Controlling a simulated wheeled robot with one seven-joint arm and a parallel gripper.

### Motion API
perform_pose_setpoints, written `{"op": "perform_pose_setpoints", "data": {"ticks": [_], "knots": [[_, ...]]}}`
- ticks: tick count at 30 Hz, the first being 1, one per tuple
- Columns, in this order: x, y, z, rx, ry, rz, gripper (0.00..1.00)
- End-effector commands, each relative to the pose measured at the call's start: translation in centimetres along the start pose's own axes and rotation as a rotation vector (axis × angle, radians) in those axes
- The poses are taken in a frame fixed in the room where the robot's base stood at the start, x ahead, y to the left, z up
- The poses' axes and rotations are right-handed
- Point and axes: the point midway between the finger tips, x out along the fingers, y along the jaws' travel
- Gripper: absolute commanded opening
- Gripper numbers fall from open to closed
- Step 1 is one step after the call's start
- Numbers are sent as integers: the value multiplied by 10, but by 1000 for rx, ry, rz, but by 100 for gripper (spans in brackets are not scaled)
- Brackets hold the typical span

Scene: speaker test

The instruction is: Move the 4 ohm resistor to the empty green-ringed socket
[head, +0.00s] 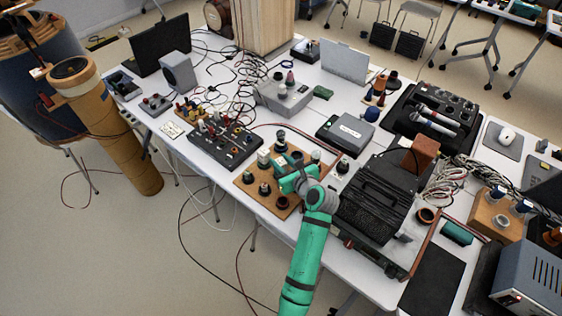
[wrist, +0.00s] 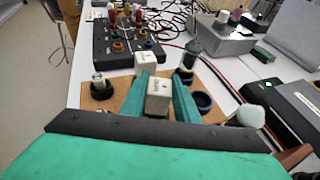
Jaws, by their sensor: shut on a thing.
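My gripper (wrist: 162,84) is shut on a pale block-shaped resistor (wrist: 158,99), held between its two teal fingers. The resistor's markings are too small to read, so its ohm value cannot be told. Below it is the wooden socket board (wrist: 122,101), also in the head view (head: 243,183), where my gripper (head: 287,172) is over the board's right part. A second pale block (wrist: 148,62) stands just beyond the held one. A dark, empty-looking socket with a bluish rim (wrist: 203,102) is right of the fingers. I cannot make out a green ring clearly.
A black panel with several coloured terminals (head: 225,139) stands behind the board. A dark knobbed part (wrist: 192,55) rises beyond the right finger. A black slatted case (head: 375,205) stands close on the right. Cables lie around.

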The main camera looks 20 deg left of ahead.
Motion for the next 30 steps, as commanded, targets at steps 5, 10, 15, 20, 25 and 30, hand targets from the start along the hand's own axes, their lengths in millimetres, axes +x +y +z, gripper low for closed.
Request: {"op": "perform_pose_setpoints", "data": {"ticks": [5, 10, 15, 20, 25, 30], "knots": [[2, 0, -3, 0, -1, 0, 4], [3, 0, -6, 0, -1, 0, 40], [3, 0, -6, 0, 0, 0, 47], [2, 0, -5, 0, -1, 0, 47], [-8, 0, 0, 0, 1, -1, 47], [-36, 0, 0, 0, 0, -2, 47]]}}
